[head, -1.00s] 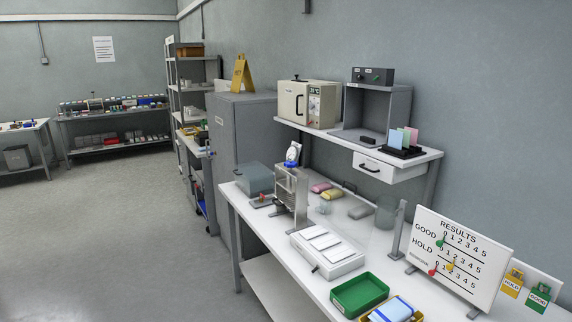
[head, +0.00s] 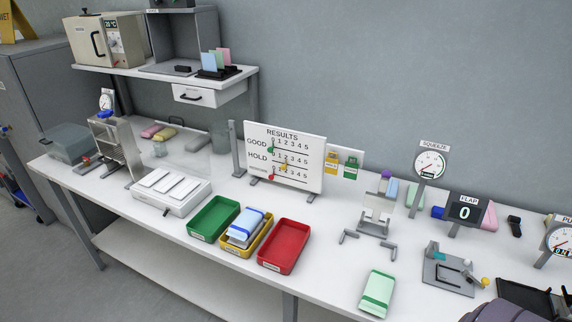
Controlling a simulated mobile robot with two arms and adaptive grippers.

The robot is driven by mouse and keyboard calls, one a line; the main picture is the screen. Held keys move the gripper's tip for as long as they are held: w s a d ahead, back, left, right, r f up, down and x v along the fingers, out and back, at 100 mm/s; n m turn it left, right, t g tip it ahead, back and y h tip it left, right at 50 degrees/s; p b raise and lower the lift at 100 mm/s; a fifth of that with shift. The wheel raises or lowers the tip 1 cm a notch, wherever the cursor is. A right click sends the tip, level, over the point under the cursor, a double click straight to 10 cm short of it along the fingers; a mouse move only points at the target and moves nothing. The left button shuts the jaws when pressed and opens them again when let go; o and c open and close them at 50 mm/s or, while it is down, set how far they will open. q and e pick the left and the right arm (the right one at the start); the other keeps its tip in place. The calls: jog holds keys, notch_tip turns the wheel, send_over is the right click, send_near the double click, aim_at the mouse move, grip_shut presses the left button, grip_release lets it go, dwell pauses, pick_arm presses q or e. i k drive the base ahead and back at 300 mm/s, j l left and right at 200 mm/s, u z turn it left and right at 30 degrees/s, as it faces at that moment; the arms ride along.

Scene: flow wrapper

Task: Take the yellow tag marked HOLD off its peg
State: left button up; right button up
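The yellow tag (head: 331,167) marked HOLD hangs on a small white board (head: 346,156) just right of the RESULTS board. A green tag (head: 350,168) hangs to its right on the same board. The peg itself is too small to make out. Neither of my grippers shows in the head view.
The RESULTS board (head: 284,160) stands left of the tags. Green (head: 198,233), yellow (head: 258,246) and red (head: 283,248) trays sit in front; the yellow one holds packs. A green-and-white pack (head: 376,293), gauges (head: 430,164) and fixtures (head: 447,270) stand right. White bench top lies clear below the tags.

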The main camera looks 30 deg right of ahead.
aim_at(331, 163)
jog(key=z, duration=1.4)
jog(key=i+j, duration=0.1)
jog(key=j, duration=0.3)
jog(key=i+j, duration=0.1)
jog(key=j, duration=0.75)
jog(key=i+z, duration=0.05)
